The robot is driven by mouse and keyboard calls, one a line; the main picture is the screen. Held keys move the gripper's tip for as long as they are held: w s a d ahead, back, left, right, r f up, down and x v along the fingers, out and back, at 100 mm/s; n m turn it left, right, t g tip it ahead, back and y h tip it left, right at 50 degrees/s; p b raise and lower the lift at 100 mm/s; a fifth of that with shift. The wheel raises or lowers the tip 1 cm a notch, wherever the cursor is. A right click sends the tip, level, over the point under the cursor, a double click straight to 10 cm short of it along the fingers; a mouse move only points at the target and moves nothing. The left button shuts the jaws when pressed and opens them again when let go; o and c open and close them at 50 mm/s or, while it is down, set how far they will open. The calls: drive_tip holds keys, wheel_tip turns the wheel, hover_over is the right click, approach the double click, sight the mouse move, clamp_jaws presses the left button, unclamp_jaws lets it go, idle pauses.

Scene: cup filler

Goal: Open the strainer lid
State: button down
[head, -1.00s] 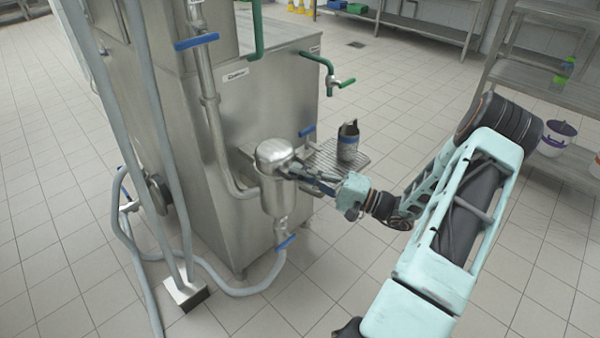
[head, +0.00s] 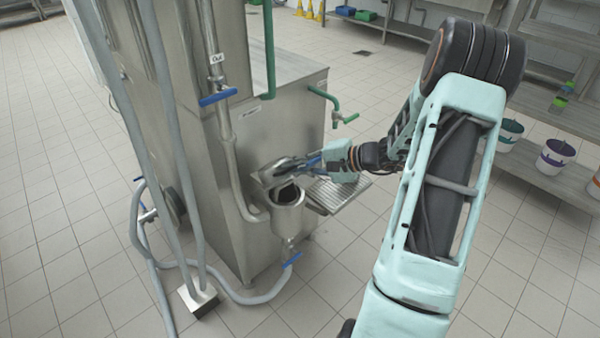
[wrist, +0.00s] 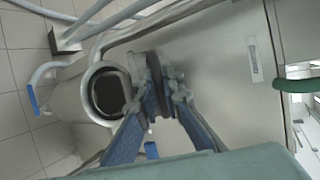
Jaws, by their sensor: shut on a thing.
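The metal strainer (head: 289,218) stands at the front of the steel machine. Its round mouth is uncovered, with a dark inside, and it also shows in the wrist view (wrist: 72,95). The strainer lid (head: 268,176) is raised and tilted up at the mouth's back-left side, partly hidden by my gripper. My gripper (head: 292,165) is above the mouth, shut on the lid. In the wrist view, its blue fingers (wrist: 160,92) meet at the lid beside the mouth; the exact grip point is unclear.
A grated drip tray (head: 340,196) is right of the strainer. A blue-handled valve (head: 292,259) is below it. A pipe with a blue handle (head: 218,97) rises behind, and a green tap (head: 337,112) juts from the machine. Grey hoses (head: 160,225) run at left.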

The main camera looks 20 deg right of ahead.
drive_tip(key=w+r+p, duration=0.1)
drive_tip(key=w+a+r+p, duration=0.1)
drive_tip(key=w+r, duration=0.1)
drive_tip(key=shift+w+a, duration=0.15)
drive_tip(key=w+g+p, duration=0.1)
drive_tip(key=w, duration=0.1)
drive_tip(key=w+a+g+h+p, duration=0.1)
drive_tip(key=p, duration=0.1)
drive_tip(key=w+a+r+m+g+p, duration=0.1)
drive_tip(key=w+p, duration=0.1)
drive_tip(key=shift+w+r+g+h, duration=0.1)
drive_tip(key=shift+w+g+h, duration=0.2)
drive_tip(key=shift+h, duration=0.1)
drive_tip(key=shift+w+a, duration=0.3)
drive_tip(key=shift+w, duration=0.55)
drive_tip(key=shift+w+a, duration=0.3)
drive_tip(key=shift+w, duration=0.55)
drive_tip(key=c, duration=2)
unclamp_jaws()
drive_tip(key=shift+c, duration=0.2)
drive_tip(key=v, duration=1.2)
